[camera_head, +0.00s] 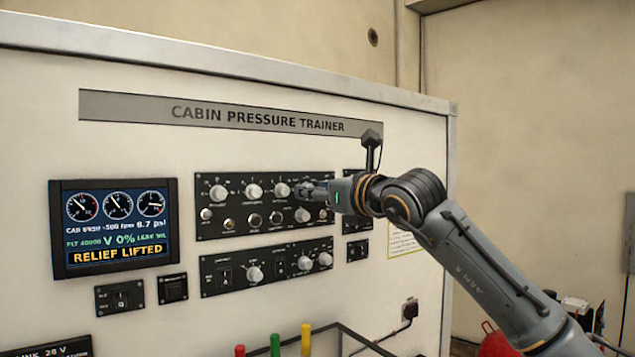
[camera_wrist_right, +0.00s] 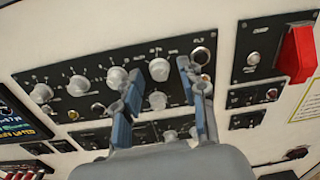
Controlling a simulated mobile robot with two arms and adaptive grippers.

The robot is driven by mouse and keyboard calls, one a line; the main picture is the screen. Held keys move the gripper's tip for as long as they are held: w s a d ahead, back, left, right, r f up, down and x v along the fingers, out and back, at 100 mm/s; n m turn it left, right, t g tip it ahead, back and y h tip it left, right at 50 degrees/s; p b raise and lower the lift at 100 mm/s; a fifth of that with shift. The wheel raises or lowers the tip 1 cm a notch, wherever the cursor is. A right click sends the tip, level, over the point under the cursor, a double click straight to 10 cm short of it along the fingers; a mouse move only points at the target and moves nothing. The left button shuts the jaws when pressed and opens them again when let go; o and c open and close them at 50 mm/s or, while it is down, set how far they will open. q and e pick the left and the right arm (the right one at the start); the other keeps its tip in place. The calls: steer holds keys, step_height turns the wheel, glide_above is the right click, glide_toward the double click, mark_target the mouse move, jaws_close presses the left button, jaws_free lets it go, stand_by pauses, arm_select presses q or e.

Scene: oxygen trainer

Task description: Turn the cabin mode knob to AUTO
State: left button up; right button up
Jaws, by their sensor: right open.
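The upper black control panel (camera_head: 240,208) on the trainer carries a top row of pale round knobs; its labels are too small to read, so I cannot tell which knob is cabin mode. My right gripper (camera_head: 312,191) is at the panel's right end and hides part of the top row. In the right wrist view its blue fingers (camera_wrist_right: 160,72) are spread apart, one on each side of the rightmost top-row knob (camera_wrist_right: 159,69). I cannot tell whether they touch it. Another pale knob (camera_wrist_right: 157,100) sits just below, between the fingers. My left gripper is not in view.
A display (camera_head: 115,228) at left reads RELIEF LIFTED. A lower panel (camera_head: 266,266) has more knobs. A red guard (camera_wrist_right: 296,53) stands out on the panel at right. Red, green and yellow handles (camera_head: 275,345) rise below. The wall between the panels is clear.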

steer(key=shift+w+a+f, duration=0.1)
steer(key=shift+w, duration=0.05)
steer(key=shift+c, duration=0.8)
jaws_close()
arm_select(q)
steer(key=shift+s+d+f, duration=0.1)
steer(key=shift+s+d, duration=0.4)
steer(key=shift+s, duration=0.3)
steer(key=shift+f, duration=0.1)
